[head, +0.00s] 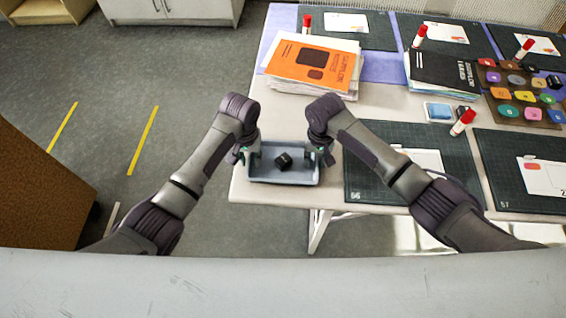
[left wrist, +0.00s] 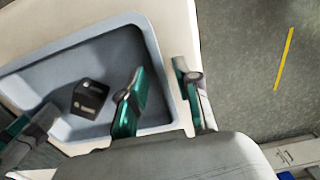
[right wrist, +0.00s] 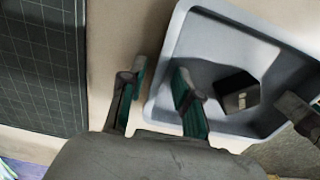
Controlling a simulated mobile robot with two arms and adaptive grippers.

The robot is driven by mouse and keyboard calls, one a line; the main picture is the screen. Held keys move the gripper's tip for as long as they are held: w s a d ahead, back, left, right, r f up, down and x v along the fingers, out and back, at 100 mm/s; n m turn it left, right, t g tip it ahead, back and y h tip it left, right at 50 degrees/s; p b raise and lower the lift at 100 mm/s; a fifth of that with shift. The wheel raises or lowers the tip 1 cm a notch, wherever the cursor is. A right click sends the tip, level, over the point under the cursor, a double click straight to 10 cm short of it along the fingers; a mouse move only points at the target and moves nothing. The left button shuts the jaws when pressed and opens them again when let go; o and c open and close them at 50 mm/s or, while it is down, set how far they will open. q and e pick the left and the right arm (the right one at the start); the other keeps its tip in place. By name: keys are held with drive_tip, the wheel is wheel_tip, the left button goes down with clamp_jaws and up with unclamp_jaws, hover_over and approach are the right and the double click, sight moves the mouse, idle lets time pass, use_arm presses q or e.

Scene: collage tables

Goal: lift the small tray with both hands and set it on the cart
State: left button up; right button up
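The small tray (head: 284,178) is grey-blue and sits at the table's front left corner, with a small black block (head: 283,161) inside. The tray also shows in the left wrist view (left wrist: 104,30) and the right wrist view (right wrist: 215,118). My left gripper (left wrist: 160,92) is open around the tray's left end wall, one finger inside and one outside, with gaps visible. My right gripper (right wrist: 159,92) is open around the opposite end wall in the same way. I cannot make out a cart in any view.
Books with an orange cover (head: 315,62) lie behind the tray. A dark cutting mat (head: 372,170) lies just right of it. A glue stick (head: 463,122) stands farther right. Open floor (head: 150,85) lies left of the table, with a brown cabinet (head: 40,190) at the far left.

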use_arm(q)
drive_tip(key=shift+f, duration=0.25)
use_arm(e)
drive_tip(key=shift+f, duration=0.25)
use_arm(q)
clamp_jaws()
use_arm(e)
clamp_jaws()
use_arm(q)
drive_tip(key=shift+r, duration=0.1)
use_arm(e)
drive_tip(key=shift+r, duration=0.1)
